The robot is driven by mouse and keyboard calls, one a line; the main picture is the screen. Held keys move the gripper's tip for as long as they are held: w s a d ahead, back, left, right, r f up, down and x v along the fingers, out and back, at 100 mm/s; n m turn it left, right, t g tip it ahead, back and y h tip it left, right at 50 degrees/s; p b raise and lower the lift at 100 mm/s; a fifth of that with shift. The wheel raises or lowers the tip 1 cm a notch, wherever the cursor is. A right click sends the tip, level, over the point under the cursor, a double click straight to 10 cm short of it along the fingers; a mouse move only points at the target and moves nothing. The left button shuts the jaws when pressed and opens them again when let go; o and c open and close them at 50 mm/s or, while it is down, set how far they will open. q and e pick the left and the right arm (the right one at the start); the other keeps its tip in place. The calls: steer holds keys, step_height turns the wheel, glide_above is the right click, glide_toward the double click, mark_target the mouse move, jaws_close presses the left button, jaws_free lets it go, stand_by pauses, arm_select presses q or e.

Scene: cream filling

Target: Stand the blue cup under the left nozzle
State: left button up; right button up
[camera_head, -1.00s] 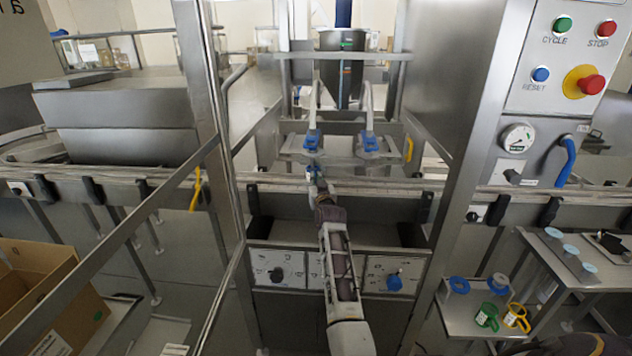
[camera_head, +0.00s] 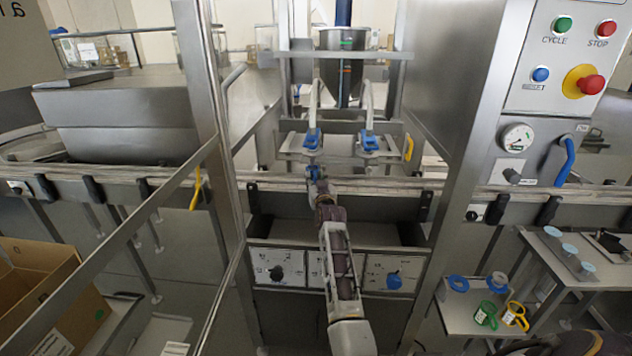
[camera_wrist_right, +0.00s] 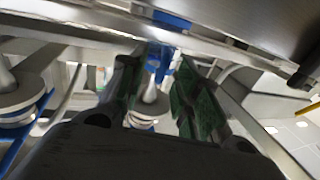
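A small blue object, apparently the blue cup (camera_head: 313,171), stands at the front of the machine shelf, below and in front of the left nozzle (camera_head: 313,138). The right nozzle (camera_head: 370,142) is beside it. My right gripper (camera_head: 317,180) is at the blue object, and its tip is small and partly hides it. In the right wrist view the dark green fingers (camera_wrist_right: 160,95) are spread apart. Blue shows in the gap beyond them, with no clear contact. The cup's exact fit under the nozzle cannot be told. My left gripper is not in view.
The conveyor rail (camera_head: 390,184) crosses before the nozzles. Steel posts (camera_head: 455,160) frame the opening.

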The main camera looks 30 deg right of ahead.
mark_target(316, 155)
steer(key=shift+r, duration=5)
steer(key=shift+s+f, duration=0.1)
